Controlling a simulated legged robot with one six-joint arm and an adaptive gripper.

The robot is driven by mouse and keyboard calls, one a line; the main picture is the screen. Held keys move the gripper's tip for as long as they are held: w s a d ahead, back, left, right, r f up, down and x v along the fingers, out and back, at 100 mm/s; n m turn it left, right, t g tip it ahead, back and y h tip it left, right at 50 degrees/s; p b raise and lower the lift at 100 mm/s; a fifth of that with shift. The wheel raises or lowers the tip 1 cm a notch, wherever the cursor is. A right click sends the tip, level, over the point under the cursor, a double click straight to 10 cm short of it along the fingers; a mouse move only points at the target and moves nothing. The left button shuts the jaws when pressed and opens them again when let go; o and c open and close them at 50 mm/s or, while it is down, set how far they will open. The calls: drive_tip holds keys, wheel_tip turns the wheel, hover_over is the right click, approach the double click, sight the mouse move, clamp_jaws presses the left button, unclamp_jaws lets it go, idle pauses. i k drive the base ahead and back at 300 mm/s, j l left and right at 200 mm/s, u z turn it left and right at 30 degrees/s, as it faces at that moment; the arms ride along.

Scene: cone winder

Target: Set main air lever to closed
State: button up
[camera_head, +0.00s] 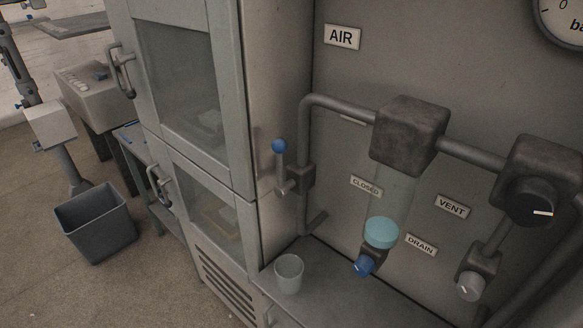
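The air lever (280,165) is a short grey arm with a blue ball knob (279,146) at its top. It stands nearly upright beside a dark valve block (301,177) on a grey pipe. A white AIR label (341,37) is on the panel above the pipe. A CLOSED label (366,186) is on the panel to the right of the lever. My gripper does not show in this view.
A pale cup (289,273) stands on the ledge below the lever. A grey cabinet (192,100) with doors and handles is close on the left. Filter housing (408,133), blue drain knob (364,265) and black vent knob (532,201) are to the right.

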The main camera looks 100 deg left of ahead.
sight(279, 145)
drive_tip(key=u, duration=0.9)
drive_tip(key=j+u, duration=0.1)
drive_tip(key=u, duration=2.55)
drive_tip(key=i, duration=0.25)
